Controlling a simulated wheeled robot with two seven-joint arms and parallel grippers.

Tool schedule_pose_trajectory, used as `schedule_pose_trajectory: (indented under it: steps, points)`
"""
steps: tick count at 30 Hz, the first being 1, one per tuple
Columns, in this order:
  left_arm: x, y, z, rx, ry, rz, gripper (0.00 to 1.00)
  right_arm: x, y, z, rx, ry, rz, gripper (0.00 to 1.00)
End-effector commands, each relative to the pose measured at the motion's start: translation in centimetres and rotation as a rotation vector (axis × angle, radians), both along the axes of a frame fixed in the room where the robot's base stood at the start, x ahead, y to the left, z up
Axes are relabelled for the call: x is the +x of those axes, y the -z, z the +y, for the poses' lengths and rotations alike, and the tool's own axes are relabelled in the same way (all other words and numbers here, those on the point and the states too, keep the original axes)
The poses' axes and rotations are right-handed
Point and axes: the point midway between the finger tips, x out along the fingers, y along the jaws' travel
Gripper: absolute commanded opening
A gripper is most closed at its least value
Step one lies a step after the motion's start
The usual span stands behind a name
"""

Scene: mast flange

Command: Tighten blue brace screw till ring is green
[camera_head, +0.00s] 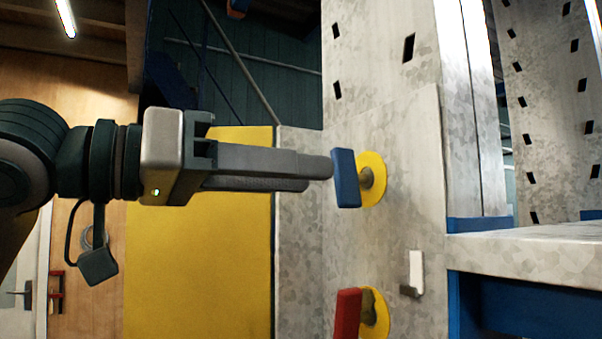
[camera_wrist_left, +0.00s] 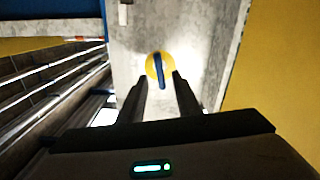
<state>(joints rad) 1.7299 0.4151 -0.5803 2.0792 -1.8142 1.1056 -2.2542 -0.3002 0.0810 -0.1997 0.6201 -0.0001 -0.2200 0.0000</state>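The blue brace screw (camera_head: 346,178) has a flat blue handle on a grey stem, sticking out from the metal upright. The ring (camera_head: 374,181) behind it is yellow. My left gripper (camera_head: 318,176) points at the blue handle, with its fingertips close to it. In the left wrist view the blue handle (camera_wrist_left: 159,70) stands nearly upright in front of the yellow ring (camera_wrist_left: 150,66). The fingers of my left gripper (camera_wrist_left: 160,80) are apart there, one on each side of the handle's lower end, with gaps. My right gripper is in neither view.
A red-handled screw (camera_head: 347,314) with a yellow ring (camera_head: 378,315) sits below the blue one. A white hook (camera_head: 415,273) is on the upright (camera_head: 405,130). A metal shelf (camera_head: 530,252) juts out at right. A yellow panel (camera_head: 200,260) stands behind my left arm.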

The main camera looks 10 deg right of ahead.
Motion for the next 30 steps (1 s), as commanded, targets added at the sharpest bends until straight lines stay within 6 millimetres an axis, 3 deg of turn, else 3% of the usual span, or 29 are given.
schedule_pose_trajectory:
  steps: [11,30]
  points:
    - [0.4,-0.1,-1.2,0.000,0.002,0.002,0.31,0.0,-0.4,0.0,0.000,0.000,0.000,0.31]
    - [2.4,-0.1,-6.0,0.000,0.002,0.003,0.31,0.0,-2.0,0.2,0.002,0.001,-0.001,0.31]
